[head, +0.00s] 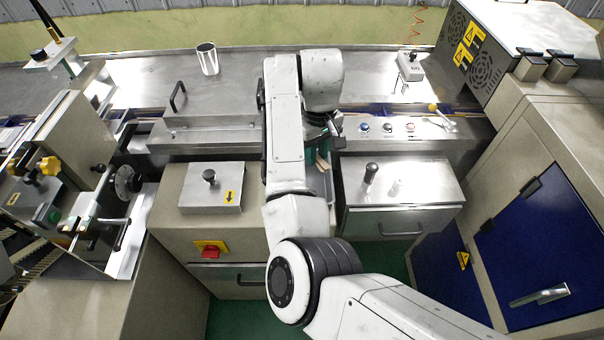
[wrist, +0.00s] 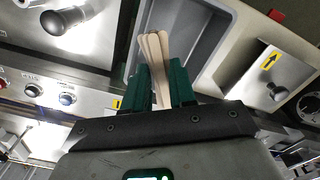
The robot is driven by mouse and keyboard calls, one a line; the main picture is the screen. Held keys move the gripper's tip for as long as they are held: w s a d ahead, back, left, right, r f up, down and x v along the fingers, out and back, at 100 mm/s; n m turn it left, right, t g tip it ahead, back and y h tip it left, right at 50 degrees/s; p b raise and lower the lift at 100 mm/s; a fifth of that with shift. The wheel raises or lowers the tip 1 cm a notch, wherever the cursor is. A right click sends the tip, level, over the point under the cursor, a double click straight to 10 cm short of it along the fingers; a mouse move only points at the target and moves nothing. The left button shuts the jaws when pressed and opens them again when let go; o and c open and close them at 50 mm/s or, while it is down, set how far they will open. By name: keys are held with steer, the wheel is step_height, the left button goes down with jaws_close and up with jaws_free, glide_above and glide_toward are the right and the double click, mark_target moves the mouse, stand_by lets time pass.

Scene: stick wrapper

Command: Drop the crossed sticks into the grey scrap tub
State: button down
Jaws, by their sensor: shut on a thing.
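My gripper (wrist: 160,82) has green fingers and is shut on the crossed sticks (wrist: 153,45), a few flat pale wooden sticks fanned slightly at their tips. In the head view the sticks (head: 322,164) show as a small tan patch below my gripper (head: 318,154), partly hidden by my arm. In the wrist view a grey open container, which looks like the scrap tub (wrist: 206,42), lies beyond the sticks. The sticks overlap its left part in the picture. Its height below them is hard to tell. In the head view my arm mostly hides this spot.
A steel box with a black knob (head: 370,173) stands right of my gripper, and a beige console with a yellow arrow plate (head: 229,196) stands left. A button panel (head: 388,127) and a metal cup (head: 207,58) are farther back. A blue-doored cabinet (head: 545,245) is at right.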

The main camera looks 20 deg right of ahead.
steer(key=shift+f+b, duration=3)
steer(key=shift+b, duration=0.35)
steer(key=c, duration=0.8)
jaws_free()
steer(key=shift+c, duration=0.2)
steer(key=shift+r, duration=0.15)
step_height(320, 180, up, 11)
steer(key=shift+f+p, duration=0.2)
steer(key=shift+p, duration=0.2)
